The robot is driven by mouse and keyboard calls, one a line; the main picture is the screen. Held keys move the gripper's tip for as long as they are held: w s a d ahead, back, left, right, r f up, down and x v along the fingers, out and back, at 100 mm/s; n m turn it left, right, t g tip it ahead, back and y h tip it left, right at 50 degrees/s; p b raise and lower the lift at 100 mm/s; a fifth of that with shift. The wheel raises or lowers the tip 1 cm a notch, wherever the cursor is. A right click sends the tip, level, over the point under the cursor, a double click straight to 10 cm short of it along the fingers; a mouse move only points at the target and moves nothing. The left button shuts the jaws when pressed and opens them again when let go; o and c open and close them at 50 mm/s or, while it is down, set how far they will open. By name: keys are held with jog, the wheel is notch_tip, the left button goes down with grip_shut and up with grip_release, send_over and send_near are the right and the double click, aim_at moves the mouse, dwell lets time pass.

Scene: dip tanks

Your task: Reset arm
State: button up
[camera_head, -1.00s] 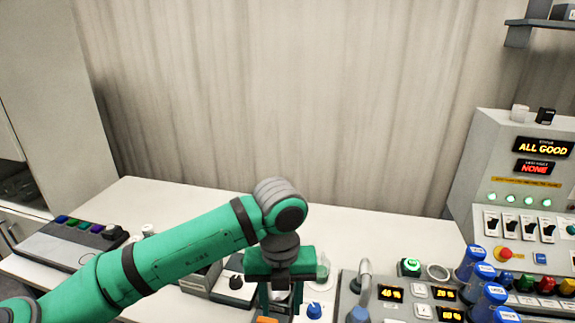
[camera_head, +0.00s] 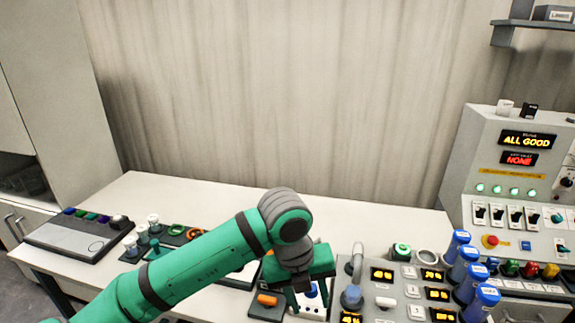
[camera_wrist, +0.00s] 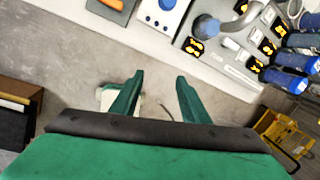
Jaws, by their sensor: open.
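My green arm reaches from the lower left over the white counter in the head view. My gripper (camera_head: 307,299) hangs at its end near the counter's front, beside the grey control panel. In the wrist view my gripper (camera_wrist: 154,92) has its two green fingers apart with nothing between them. Grey floor shows beyond the fingers, with the counter edge above them in that picture.
The grey panel (camera_head: 398,285) carries lit displays and a tap-like pipe. Blue-capped cylinders (camera_head: 470,268) stand at its right. A status cabinet (camera_head: 508,160) reads "ALL GOOD". A keypad box (camera_head: 75,240) lies at left. A yellow cart (camera_wrist: 285,138) stands on the floor.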

jog(key=w+d+r+n+t+h, duration=0.2)
jog(key=d+n+t+h, duration=0.15)
jog(key=d, duration=0.35)
jog(key=w+d+r+n+t+h, duration=0.1)
jog(key=d+r+n+t+h, duration=0.1)
jog(key=d+n+h, duration=0.4)
jog(key=w+d+r+n+t+h, duration=0.2)
jog(key=d+n+t+h, duration=0.1)
jog(key=d, duration=0.5)
jog(key=s+a+f+n+t+y, duration=0.4)
jog(key=s+a+f+n+y, duration=0.25)
jog(key=f+n, duration=0.4)
jog(key=s+a+f+n+t+y, duration=0.45)
jog(key=a+f+n, duration=0.25)
jog(key=f+n, duration=0.35)
jog(key=s+a+f+g+y, duration=0.1)
jog(key=s+a, duration=0.3)
jog(key=s, duration=0.4)
jog(key=s+a+f+n+y, duration=0.1)
jog(key=s+a, duration=0.3)
jog(key=s, duration=0.5)
jog(key=s+a+f+g+y, duration=0.1)
jog(key=s+a+f+y, duration=0.1)
jog(key=s, duration=0.7)
jog(key=shift+a+f+g, duration=0.3)
jog(key=shift+a+f, duration=0.55)
jog(key=shift+a, duration=0.25)
